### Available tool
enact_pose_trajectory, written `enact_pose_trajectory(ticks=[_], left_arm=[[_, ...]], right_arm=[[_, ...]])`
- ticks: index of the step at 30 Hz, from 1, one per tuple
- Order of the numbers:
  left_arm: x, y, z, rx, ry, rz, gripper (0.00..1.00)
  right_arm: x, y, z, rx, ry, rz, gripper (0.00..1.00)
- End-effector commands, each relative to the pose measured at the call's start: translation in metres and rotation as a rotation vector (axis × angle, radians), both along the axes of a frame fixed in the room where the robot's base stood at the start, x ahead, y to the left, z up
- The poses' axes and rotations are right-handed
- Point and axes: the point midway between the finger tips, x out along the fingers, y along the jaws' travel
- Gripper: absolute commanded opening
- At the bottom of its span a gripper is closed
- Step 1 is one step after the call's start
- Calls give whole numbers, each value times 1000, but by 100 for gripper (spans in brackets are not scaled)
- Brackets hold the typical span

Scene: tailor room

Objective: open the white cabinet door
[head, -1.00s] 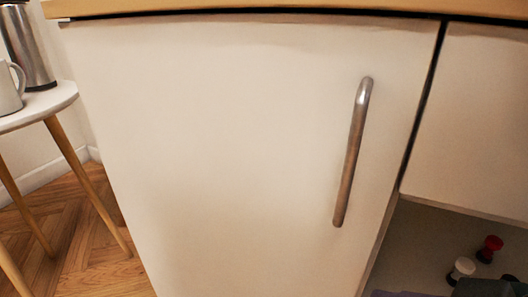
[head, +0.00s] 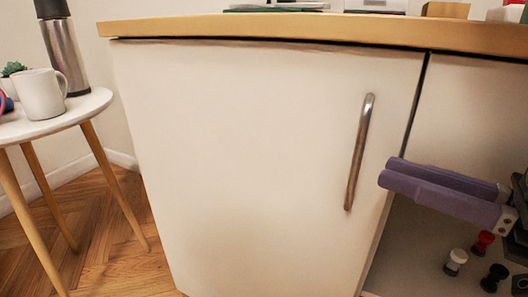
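The white cabinet door (head: 240,160) fills the middle of the head view and is shut, with a narrow dark seam along its right edge. Its metal bar handle (head: 358,150) stands nearly upright near that edge. My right gripper (head: 388,173) comes in from the right with two purple fingers. The fingers lie apart with a gap between them and nothing in it. Their tips are just right of the handle in the picture, not touching it. My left gripper is not in view.
A wooden countertop (head: 250,27) overhangs the door. On the left, a round white side table (head: 60,118) holds a white mug (head: 40,95) and a steel flask (head: 66,55). Small red, white and black knob-shaped items (head: 455,262) stand at the lower right. Wooden floor (head: 105,235) shows between table and cabinet.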

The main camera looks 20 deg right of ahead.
Motion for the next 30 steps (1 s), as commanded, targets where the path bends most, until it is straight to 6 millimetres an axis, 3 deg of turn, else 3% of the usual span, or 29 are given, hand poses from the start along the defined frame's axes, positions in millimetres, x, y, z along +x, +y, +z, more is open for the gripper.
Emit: enact_pose_trajectory(ticks=[1, 9, 22, 28, 30], left_arm=[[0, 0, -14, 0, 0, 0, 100], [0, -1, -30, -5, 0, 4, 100], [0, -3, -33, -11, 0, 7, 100], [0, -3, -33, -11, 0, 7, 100], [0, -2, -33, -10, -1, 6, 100]], right_arm=[[10, 7, -5, 2, -8, 3, 24], [42, 24, -3, 1, -3, 0, 24], [50, 28, 0, -1, 2, 0, 24], [50, 28, 0, -2, 1, 0, 2], [50, 28, 0, -2, 1, 0, 0]])
